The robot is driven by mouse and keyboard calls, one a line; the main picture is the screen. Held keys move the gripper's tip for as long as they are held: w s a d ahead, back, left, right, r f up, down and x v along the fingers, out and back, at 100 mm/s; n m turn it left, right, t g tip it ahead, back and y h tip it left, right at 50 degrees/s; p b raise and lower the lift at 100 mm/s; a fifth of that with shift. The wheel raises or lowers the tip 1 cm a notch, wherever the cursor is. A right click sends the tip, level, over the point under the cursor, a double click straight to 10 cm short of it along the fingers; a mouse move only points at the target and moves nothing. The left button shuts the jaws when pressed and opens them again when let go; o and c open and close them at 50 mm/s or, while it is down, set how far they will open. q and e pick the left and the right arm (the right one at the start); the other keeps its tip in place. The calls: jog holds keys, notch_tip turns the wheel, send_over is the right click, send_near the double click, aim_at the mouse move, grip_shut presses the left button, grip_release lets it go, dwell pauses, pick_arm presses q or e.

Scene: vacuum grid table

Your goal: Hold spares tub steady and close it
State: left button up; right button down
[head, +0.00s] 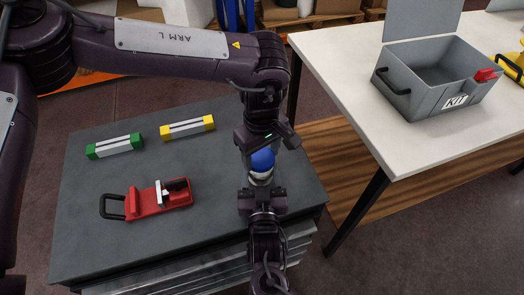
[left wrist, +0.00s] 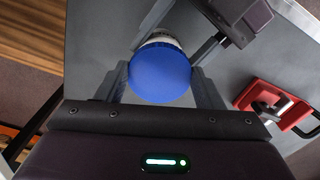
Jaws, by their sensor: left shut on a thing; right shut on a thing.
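The spares tub is a small whitish round tub (head: 261,176) near the right edge of the dark grey table, with a blue round lid (head: 262,160) on top. The lid also fills the middle of the left wrist view (left wrist: 160,75), with a strip of the pale tub behind it. My left gripper (head: 262,150) reaches down from above and is shut on the lid, one finger on each side. My right gripper (head: 262,187) comes from the front and is shut on the tub's body. The fingers hide whether the lid sits fully down.
A red clamp-like tool with a black handle (head: 150,201), a green-ended block (head: 115,146) and a yellow-ended block (head: 187,128) lie on the grey table (head: 80,230). An open grey KIT box (head: 435,100) stands on the pale table (head: 340,75) at right.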

pick_arm(q)
jog(key=m, duration=0.4)
jog(key=shift+m, duration=0.4)
jog(key=o, duration=0.9)
jog(key=shift+a, duration=0.1)
jog(key=shift+o, duration=0.2)
jog(key=shift+r, duration=2.3)
jog(key=shift+c, duration=0.3)
